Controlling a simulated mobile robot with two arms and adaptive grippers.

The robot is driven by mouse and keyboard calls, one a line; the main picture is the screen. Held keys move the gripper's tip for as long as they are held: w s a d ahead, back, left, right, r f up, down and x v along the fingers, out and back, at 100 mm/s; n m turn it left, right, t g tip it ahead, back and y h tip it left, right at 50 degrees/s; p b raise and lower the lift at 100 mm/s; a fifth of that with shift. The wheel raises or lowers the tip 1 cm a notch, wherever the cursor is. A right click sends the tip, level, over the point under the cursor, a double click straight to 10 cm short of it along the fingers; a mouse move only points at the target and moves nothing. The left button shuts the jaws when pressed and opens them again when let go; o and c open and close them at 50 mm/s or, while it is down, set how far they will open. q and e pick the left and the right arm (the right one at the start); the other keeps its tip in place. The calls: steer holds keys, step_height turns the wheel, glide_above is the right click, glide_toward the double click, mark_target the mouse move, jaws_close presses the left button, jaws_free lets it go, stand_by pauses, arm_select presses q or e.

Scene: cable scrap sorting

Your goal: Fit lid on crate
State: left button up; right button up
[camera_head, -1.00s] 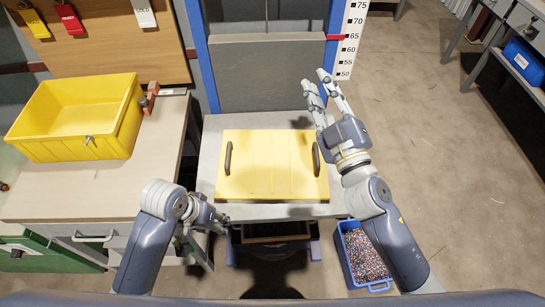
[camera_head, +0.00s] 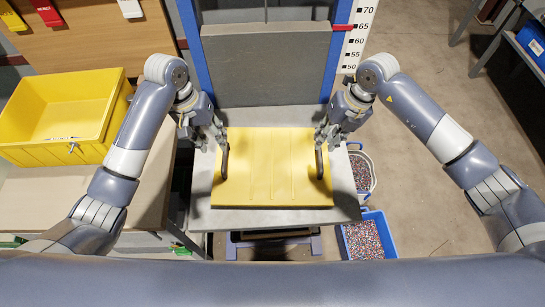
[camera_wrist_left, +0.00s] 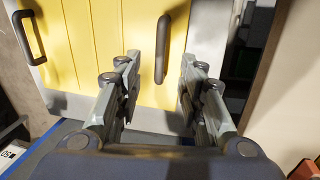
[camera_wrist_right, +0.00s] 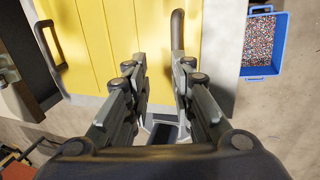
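The yellow lid (camera_head: 270,165) lies flat on a grey platform, with a dark brown handle on each side. My left gripper (camera_head: 219,134) is open over the back end of the left handle (camera_head: 224,162); in the left wrist view this handle (camera_wrist_left: 162,50) lies ahead, between the fingers. My right gripper (camera_head: 322,136) is open at the back end of the right handle (camera_head: 319,163); in the right wrist view that handle (camera_wrist_right: 178,30) is ahead, nearer the right finger. Neither visibly grips a handle. The open yellow crate (camera_head: 40,155) stands on the left bench, with a latch in front.
The grey platform (camera_head: 275,216) stands before a grey upright panel (camera_head: 265,65) between blue posts. The wooden bench (camera_head: 45,195) is at the left. A blue bin of granules (camera_head: 390,250) and a pale bucket (camera_head: 373,178) stand on the floor at right.

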mark_target(224, 156)
arm_select(q)
steer(key=shift+w+a+r, duration=0.1)
steer(key=shift+w+r, duration=0.05)
steer(key=shift+r, duration=0.1)
arm_select(e)
steer(key=shift+d+r+h, duration=0.1)
steer(key=shift+d+h, duration=0.3)
steer(key=shift+d, duration=0.55)
